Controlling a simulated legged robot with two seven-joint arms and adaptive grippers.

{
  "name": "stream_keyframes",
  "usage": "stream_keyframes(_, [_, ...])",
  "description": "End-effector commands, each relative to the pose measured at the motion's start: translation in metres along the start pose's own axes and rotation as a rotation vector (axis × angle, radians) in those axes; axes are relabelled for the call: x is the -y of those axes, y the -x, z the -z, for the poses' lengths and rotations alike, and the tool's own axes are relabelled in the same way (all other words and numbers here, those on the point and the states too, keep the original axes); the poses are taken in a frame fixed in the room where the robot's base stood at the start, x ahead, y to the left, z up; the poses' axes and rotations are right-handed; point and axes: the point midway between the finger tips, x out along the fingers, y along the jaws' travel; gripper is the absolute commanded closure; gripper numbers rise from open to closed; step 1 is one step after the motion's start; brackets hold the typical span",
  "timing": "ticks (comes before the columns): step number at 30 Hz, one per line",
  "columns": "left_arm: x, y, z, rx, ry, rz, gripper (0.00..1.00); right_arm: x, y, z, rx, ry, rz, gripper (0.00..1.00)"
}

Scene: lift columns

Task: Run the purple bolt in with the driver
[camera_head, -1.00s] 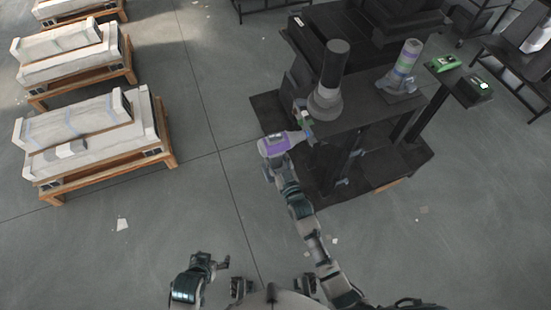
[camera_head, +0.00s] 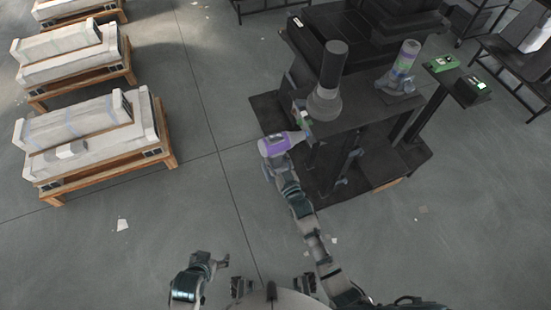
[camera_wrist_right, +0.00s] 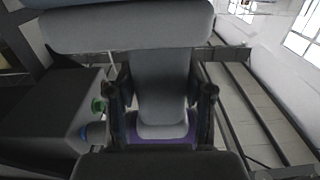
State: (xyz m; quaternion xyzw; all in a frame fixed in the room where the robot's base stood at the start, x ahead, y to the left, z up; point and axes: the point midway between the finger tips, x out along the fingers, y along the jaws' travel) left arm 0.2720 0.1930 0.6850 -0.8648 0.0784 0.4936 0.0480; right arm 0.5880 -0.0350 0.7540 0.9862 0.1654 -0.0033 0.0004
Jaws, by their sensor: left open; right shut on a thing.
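My right gripper (camera_head: 270,163) is shut on the purple and grey driver (camera_head: 275,145) beside the dark workbench's near left corner. The driver lies roughly level, its nose pointing right toward small coloured parts (camera_head: 304,116) at the bench edge. In the right wrist view the driver's grey body (camera_wrist_right: 160,90) fills the middle, with purple (camera_wrist_right: 160,132) below, between the fingers. A green part (camera_wrist_right: 98,105) and a blue part (camera_wrist_right: 94,132) show on a dark block at left. I cannot make out the purple bolt or whether the nose touches it. My left gripper (camera_head: 223,262) is open and empty, low over the floor.
The dark bench (camera_head: 365,108) carries a tall dark cylinder (camera_head: 331,75) and a grey stand with coloured bands (camera_head: 404,62). Green-topped boxes (camera_head: 443,63) sit on a side shelf. Pallets with pale loads (camera_head: 90,125) stand at left.

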Motion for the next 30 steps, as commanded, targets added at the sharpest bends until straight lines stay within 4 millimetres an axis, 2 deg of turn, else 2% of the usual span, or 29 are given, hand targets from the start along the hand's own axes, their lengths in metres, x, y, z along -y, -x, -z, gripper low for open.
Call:
stream_keyframes(1, [0.0000,0.0008,0.0007,-0.001,0.000,0.000,0.10,-0.0013,-0.0009,0.0043,-0.009,0.000,-0.002,1.00])
stream_keyframes(30, [0.0003,0.0078,0.0065,-0.008,0.000,0.001,0.10,-0.0060,-0.0008,0.0043,-0.008,0.000,-0.002,1.00])
